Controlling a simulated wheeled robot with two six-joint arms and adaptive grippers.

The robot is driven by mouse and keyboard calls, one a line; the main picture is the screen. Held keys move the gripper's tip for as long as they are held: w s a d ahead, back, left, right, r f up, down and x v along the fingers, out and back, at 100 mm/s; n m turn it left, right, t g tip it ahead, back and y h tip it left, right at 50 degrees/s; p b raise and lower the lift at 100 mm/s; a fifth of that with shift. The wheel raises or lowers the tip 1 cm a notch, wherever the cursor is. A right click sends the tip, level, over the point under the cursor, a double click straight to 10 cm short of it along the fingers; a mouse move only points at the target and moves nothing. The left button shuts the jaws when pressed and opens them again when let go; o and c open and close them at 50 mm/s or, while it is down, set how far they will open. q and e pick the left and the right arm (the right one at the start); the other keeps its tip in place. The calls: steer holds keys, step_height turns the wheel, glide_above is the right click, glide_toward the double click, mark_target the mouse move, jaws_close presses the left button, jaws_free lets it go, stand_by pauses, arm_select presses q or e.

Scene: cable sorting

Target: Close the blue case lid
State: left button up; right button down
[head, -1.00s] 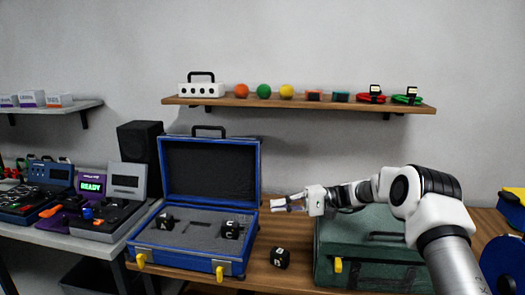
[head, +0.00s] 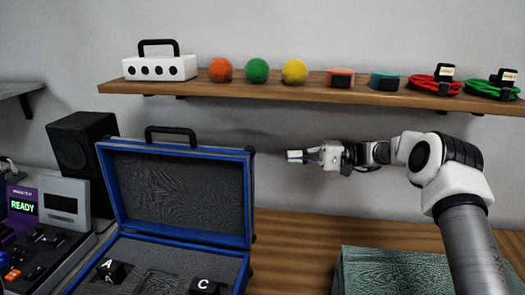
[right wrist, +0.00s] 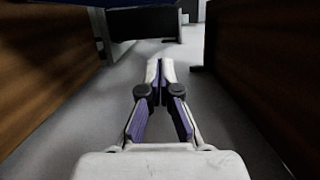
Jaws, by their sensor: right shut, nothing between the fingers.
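The blue case stands open, its lid (head: 182,195) raised roughly upright with a dark lining and a black handle on top. The case base (head: 240,268) is cut off by the bottom edge of the head view. In its grey foam sit a black cube marked A (head: 112,271) and one marked C (head: 204,287). My right gripper (head: 296,156) is right of the lid near its upper part, apart from it in the picture. Its fingers are shut and empty, and they also show together in the right wrist view (right wrist: 160,72). My left gripper is not in view.
A wooden shelf (head: 300,94) with balls, a white box and cable coils runs above the lid. A green textured case (head: 400,270) stands at the lower right. A black speaker (head: 83,160) is left of the lid. Wooden table (head: 300,245) shows between the cases.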

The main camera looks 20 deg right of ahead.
arm_select(q)
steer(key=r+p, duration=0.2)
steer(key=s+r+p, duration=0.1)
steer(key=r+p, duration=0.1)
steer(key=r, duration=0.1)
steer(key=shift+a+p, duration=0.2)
steer(key=shift+p, duration=0.15)
arm_select(e)
steer(key=s+a+r, duration=0.1)
steer(key=a, duration=1.1)
steer(key=shift+a, duration=0.25)
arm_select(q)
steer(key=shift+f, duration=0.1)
